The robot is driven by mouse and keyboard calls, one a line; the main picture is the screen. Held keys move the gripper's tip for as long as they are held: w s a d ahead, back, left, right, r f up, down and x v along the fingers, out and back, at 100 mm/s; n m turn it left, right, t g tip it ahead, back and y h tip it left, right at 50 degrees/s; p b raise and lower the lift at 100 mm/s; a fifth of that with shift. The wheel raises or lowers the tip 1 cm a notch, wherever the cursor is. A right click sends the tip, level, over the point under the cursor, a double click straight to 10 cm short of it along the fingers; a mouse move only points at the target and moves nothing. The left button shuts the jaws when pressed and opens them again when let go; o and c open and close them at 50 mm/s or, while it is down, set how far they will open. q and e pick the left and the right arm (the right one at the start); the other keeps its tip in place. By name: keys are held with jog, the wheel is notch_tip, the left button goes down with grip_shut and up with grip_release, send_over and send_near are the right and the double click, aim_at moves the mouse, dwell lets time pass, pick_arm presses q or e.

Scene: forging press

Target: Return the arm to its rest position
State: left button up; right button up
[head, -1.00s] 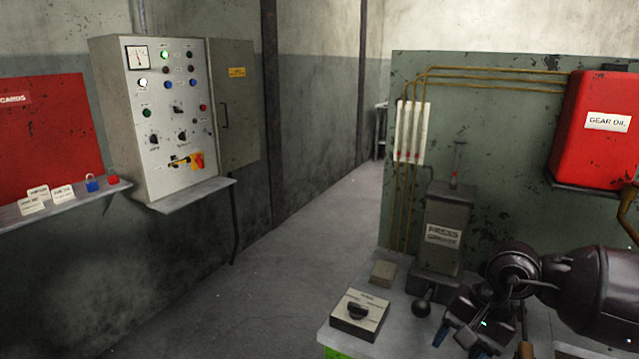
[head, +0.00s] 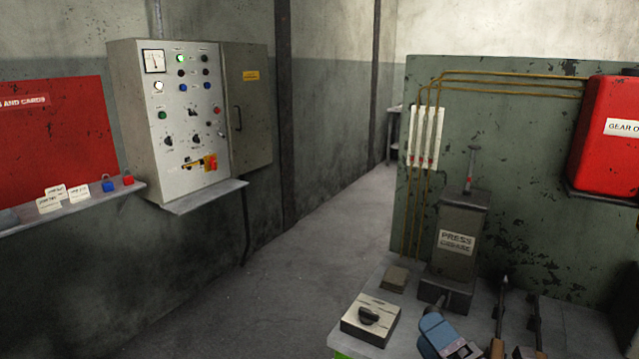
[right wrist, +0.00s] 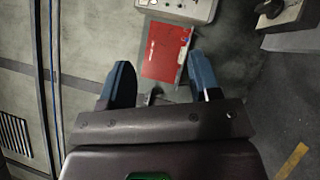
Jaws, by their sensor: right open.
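The rest of that arm is out of this view. In the right wrist view the two blue fingers of my right gripper (right wrist: 160,62) are spread apart with nothing held between them. The red board (right wrist: 166,50) shows beyond them, well away from the fingers. My left gripper is in neither view.
The bench carries a rotary switch box (head: 370,318), a small block (head: 395,279), a grey press grease unit (head: 458,237) and dark-shafted tools (head: 501,312). A red gear oil tank (head: 606,150) hangs at right. A control cabinet (head: 170,125) is on the left wall. The floor between (head: 285,290) is clear.

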jog(key=s+d+f+m+g+h, duration=0.75)
jog(key=d+f+m+h, duration=0.45)
jog(key=m, duration=0.6)
jog(key=s+f+m+g+y, duration=0.1)
jog(key=s+f+m+g, duration=0.35)
jog(key=s, duration=0.35)
jog(key=s+f+m+g+y, duration=0.2)
jog(key=s+f+m+g, duration=0.25)
jog(key=s, duration=0.45)
jog(key=w+f+n+t, duration=0.1)
jog(key=w+f+t, duration=0.6)
jog(key=f, duration=0.3)
jog(key=shift+w+a+f+n+t, duration=0.15)
jog(key=shift+w+a+n+t, duration=0.25)
jog(key=shift+t, duration=0.45)
jog(key=shift+s, duration=0.1)
